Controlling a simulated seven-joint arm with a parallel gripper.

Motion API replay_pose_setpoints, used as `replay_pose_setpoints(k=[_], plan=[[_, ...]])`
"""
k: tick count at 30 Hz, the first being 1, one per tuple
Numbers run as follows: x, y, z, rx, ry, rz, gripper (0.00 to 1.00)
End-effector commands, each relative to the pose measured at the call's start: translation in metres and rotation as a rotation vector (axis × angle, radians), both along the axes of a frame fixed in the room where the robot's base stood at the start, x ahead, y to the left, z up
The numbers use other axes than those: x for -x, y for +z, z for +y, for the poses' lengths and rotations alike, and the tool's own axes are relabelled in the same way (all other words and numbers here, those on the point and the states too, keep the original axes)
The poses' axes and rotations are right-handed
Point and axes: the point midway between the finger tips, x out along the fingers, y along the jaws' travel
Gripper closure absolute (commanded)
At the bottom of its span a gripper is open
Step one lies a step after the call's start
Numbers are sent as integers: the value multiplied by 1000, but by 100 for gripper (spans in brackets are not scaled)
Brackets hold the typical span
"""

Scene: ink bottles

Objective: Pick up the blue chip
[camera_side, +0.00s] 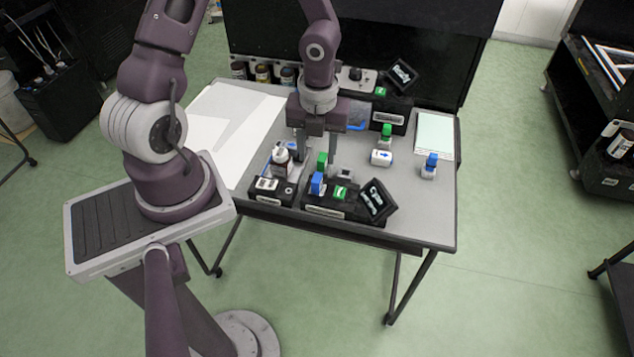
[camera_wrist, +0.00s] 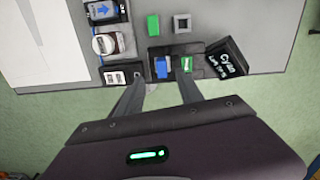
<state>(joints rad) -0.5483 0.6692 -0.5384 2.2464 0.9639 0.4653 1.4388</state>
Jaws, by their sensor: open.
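A blue chip (camera_side: 317,183) stands upright in the black holder (camera_side: 325,209) at the table's front edge. In the wrist view the blue chip (camera_wrist: 162,69) lies just beyond the fingertips, roughly in line with the gap between them. My gripper (camera_side: 317,164) points down over the front of the table, close to the chip. In the wrist view my gripper (camera_wrist: 160,84) is open with nothing between its fingers. Whether a finger touches the chip or holder cannot be told.
A green chip (camera_wrist: 187,64) sits beside the blue one. Another green block (camera_wrist: 153,25) and a grey square piece (camera_wrist: 182,23) lie behind. A tilted black sign (camera_side: 377,201) is at right, a bottle (camera_side: 281,153) at left. A blue-topped bottle (camera_side: 430,166) stands far right.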

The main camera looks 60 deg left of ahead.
Motion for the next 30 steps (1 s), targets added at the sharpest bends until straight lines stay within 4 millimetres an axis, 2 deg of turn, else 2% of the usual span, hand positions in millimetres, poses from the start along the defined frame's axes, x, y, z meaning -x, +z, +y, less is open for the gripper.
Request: replay_pose_setpoints(k=[1, 4, 8, 15, 18, 23, 25, 30], plan=[[0, -10, -4, 31, -55, 11, 56], [-1, -21, -8, 58, -121, 15, 56], [0, -38, -8, 57, -129, 18, 56], [1, -81, -2, 56, -127, 18, 56], [1, -88, -1, 55, -125, 17, 56], [0, -88, -1, 55, -121, 15, 56], [0, -88, -1, 55, -121, 15, 64], [0, -88, -1, 55, -121, 15, 98]])
